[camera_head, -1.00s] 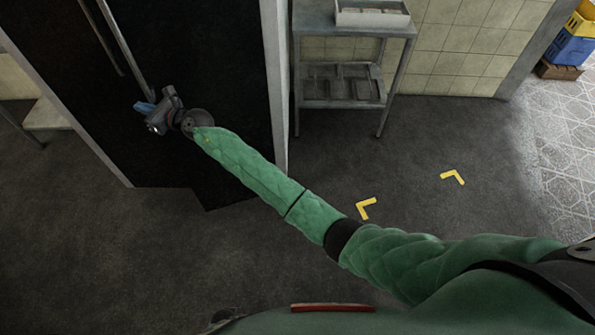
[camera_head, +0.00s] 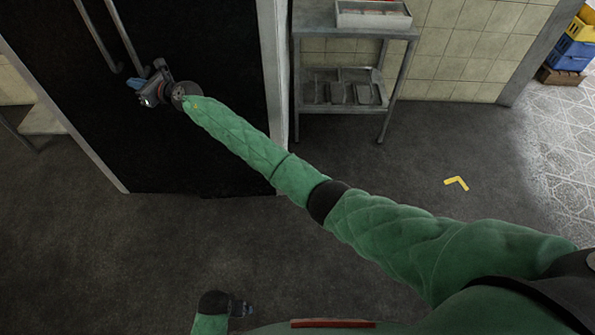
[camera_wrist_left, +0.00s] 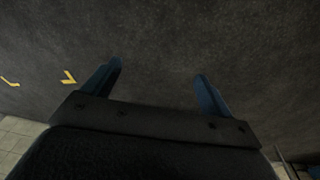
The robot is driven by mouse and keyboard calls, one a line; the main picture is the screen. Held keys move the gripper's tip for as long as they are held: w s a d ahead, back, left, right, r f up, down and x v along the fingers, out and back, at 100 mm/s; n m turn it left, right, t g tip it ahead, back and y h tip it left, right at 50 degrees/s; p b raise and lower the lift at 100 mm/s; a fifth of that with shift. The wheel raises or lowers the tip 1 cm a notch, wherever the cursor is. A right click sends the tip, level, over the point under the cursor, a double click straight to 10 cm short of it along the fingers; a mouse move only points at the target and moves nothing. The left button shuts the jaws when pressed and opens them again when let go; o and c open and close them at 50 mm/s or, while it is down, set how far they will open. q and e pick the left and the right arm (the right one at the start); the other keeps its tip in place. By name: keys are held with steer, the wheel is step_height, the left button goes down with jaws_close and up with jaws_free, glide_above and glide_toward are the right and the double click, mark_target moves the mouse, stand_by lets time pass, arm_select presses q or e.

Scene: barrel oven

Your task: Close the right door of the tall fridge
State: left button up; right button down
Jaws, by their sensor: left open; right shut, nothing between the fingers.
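The tall fridge (camera_head: 273,70) stands at the upper left of the head view, with black doors and a pale frame. Its right door (camera_head: 205,45) looks about flush with the front; a small step shows along its bottom edge, so I cannot tell if it is fully shut. The right door's handle (camera_head: 124,40) is a long metal bar beside the left door's handle (camera_head: 95,35). My right gripper (camera_head: 137,84) is shut and empty, at the door front near the handles' lower ends. My left gripper (camera_head: 243,309) is low over the floor; its blue fingers are apart in the left wrist view (camera_wrist_left: 158,72).
A metal shelf rack (camera_head: 345,30) with a white tray (camera_head: 373,20) stands right of the fridge. Stacked crates (camera_head: 572,50) are at the far right. A yellow floor mark (camera_head: 457,183) lies on the dark floor, which is clear before the fridge.

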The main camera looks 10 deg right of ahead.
arm_select(q)
steer(key=shift+w+d+r, duration=0.1)
steer(key=shift+w+r, duration=0.1)
steer(key=shift+r, duration=0.9)
arm_select(e)
steer(key=shift+w, duration=0.4)
arm_select(q)
steer(key=shift+s, duration=0.1)
arm_select(e)
steer(key=shift+s, duration=0.1)
